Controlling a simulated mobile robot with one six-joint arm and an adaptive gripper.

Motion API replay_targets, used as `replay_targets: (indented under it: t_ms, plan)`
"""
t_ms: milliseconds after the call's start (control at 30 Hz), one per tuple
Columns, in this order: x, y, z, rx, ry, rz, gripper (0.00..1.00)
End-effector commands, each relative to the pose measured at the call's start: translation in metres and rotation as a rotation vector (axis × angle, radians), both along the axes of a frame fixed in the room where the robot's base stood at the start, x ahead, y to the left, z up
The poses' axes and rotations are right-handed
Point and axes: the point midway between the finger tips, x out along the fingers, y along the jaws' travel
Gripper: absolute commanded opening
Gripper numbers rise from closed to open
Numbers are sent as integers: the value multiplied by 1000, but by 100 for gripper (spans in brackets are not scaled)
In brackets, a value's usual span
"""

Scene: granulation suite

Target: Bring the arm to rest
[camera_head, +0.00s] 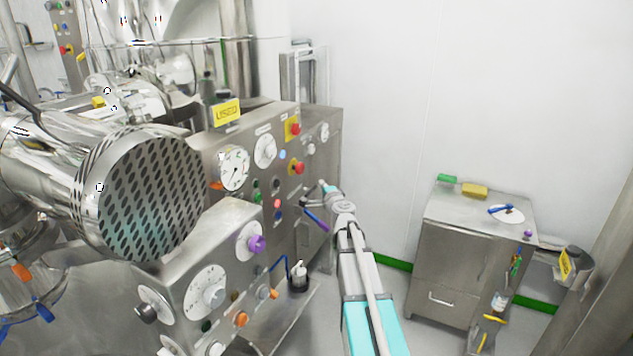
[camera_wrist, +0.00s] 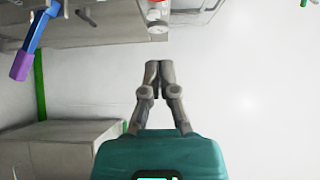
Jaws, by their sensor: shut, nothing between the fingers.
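My gripper (camera_wrist: 159,70) shows in the wrist view with its two fingers together and nothing between them. Its teal body is at the bottom of that view. In the head view my arm (camera_head: 362,265) reaches up from the bottom centre, between the steel machine and the cabinet. Its far end is beside the machine's right side, and the fingers are too small to make out there.
The steel control panel (camera_head: 224,272) with dials and knobs stands close left of my arm. A handle with a purple grip (camera_head: 316,220) sticks out near my arm's end. A steel cabinet (camera_head: 455,265) stands at right, bearing a yellow block (camera_head: 475,191). White wall lies behind.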

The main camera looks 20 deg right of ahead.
Motion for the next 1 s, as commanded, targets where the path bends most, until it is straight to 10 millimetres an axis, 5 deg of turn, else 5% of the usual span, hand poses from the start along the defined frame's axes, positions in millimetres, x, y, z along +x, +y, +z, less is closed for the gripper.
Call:
replay_targets:
  t_ms: [1000]
  plan:
    - [-11,3,0,0,0,1,0]
